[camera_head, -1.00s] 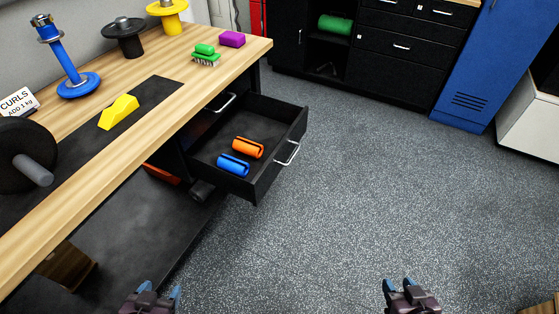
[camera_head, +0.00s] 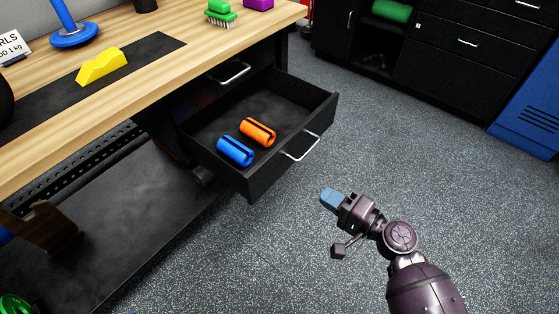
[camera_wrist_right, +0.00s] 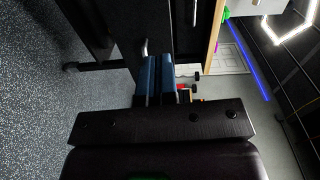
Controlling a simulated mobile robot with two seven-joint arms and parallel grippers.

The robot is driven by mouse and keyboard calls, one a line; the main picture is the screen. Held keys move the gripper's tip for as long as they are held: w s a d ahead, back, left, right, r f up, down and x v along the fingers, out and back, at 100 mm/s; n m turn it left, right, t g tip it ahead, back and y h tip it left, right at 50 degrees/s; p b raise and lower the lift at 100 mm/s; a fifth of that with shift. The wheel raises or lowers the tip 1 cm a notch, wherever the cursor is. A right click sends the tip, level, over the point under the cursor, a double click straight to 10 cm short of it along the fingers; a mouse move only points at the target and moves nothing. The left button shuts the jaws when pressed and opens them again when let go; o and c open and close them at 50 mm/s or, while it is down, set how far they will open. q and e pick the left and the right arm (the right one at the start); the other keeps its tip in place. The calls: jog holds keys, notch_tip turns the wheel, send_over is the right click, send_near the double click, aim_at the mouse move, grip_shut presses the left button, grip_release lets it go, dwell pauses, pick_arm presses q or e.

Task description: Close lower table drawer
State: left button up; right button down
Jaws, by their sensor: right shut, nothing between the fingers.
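The lower table drawer (camera_head: 222,166) is black and pulled well out from under the wooden workbench. Its silver bar handle (camera_head: 300,147) is on the front panel. An orange split cylinder (camera_head: 258,132) and a blue one (camera_head: 235,151) lie inside it. My right gripper (camera_head: 332,199) has blue fingertips. It is shut and empty, in front of the drawer and apart from the handle. In the right wrist view its fingers (camera_wrist_right: 160,78) are together, with a dark panel beyond them and a small pale bar that may be the handle. My left gripper is out of view.
A closed upper drawer with a silver handle (camera_head: 236,73) is above the open one. The workbench (camera_head: 150,75) holds a yellow block (camera_head: 102,66) and a green brush (camera_head: 220,13). Black cabinets (camera_head: 440,60) stand at the back. The speckled floor right of the drawer is clear.

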send_near(271, 158)
jog(key=shift+y, duration=0.4)
jog(key=x, duration=0.6)
jog(key=shift+w+f, duration=0.1)
jog(key=shift+f, duration=0.2)
jog(key=shift+w+a, duration=0.4)
jog(key=shift+a, duration=0.15)
jog(key=shift+b, duration=0.3)
